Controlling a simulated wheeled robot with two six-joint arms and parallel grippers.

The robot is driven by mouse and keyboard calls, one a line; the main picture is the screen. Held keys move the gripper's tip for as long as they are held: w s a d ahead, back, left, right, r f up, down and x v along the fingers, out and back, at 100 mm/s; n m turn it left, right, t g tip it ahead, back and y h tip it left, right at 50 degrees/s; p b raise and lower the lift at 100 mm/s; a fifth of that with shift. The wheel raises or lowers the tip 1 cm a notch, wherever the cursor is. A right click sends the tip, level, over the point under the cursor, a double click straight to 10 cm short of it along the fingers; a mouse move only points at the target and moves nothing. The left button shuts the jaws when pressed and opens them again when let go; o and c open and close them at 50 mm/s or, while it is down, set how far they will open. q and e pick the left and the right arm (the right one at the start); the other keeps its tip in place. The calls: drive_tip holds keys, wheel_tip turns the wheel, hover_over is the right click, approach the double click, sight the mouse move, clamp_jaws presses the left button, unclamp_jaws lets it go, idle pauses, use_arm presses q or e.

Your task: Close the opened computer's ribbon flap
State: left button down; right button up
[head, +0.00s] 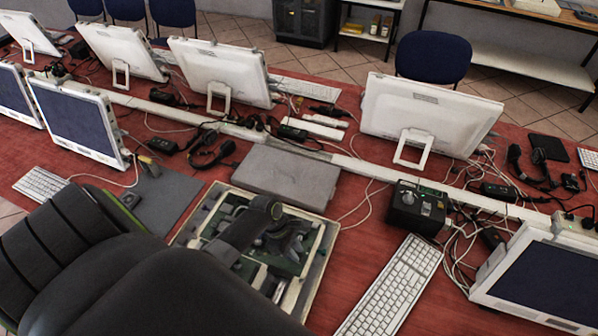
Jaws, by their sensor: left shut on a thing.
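The opened computer (325,243) lies flat on the red table at the lower middle, a shallow cream-edged case with green boards and grey and dark parts inside. My left gripper (272,212), dark grey, is over the open case towards its far side. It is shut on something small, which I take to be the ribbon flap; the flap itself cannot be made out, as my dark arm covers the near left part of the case. My right gripper is not in view.
A closed grey case (286,176) lies just behind the computer. A black box with a knob (417,207) and a white keyboard (390,287) stand to the right. White monitors (425,110) and loose cables crowd the table. Bare red table shows right of the computer.

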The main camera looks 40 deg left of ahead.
use_arm(q)
drive_tip(key=h, duration=0.1)
drive_tip(key=a+f+h+b, duration=0.1)
drive_tip(key=shift+s+t+h, duration=0.15)
drive_tip(key=shift+t+h, duration=0.15)
drive_tip(key=shift+s+a+f+t+h+b, duration=0.1)
drive_tip(key=shift+a+t+h+b, duration=0.05)
drive_tip(key=shift+h+b, duration=0.4)
drive_tip(key=shift+a+f+t+h+b, duration=0.1)
drive_tip(key=shift+a+t+h+b, duration=0.05)
drive_tip(key=shift+h+b, duration=0.4)
drive_tip(key=c, duration=1.3)
unclamp_jaws()
drive_tip(key=b+v, duration=0.2)
drive_tip(key=v, duration=1.5)
drive_tip(key=shift+a, duration=0.25)
